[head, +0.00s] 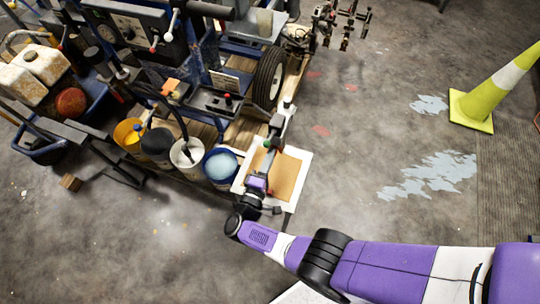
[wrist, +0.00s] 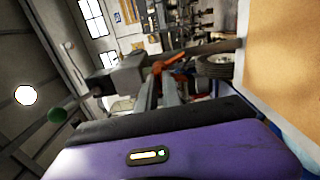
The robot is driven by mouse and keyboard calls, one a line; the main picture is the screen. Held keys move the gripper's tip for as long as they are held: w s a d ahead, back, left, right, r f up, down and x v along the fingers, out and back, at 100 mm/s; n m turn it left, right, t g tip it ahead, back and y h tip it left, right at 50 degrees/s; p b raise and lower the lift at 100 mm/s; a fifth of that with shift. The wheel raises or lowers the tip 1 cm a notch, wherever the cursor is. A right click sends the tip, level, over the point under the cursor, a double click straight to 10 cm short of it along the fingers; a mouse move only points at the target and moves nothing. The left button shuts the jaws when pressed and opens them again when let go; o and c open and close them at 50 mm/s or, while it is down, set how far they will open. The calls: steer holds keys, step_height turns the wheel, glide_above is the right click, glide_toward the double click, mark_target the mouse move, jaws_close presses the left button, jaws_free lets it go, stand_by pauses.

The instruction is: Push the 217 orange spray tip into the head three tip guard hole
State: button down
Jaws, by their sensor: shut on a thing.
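My gripper (wrist: 157,84) reaches away from its purple body in the wrist view, its two grey fingers close together. They are shut on the small orange spray tip (wrist: 170,66), which shows at their far ends. A grey block (wrist: 124,75) with a dark bar lies just beyond and left of the tip; it looks like a spray head with its guard. The guard hole cannot be made out, and I cannot tell whether the tip touches it. In the head view my gripper (head: 267,157) is over the board beside the machine, and the tip is too small to tell.
A tan board with a white border (head: 294,158) lies under my gripper. A blue-rimmed bucket (head: 221,167) and a white bucket (head: 187,153) stand to its left. The machine's wheel (head: 269,78) is behind. A yellow cone (head: 496,88) stands right, with open floor between.

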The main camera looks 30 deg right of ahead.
stand_by(0.3)
steer(key=n, duration=0.4)
steer(key=shift+d+n, duration=0.1)
steer(key=shift+n, duration=0.2)
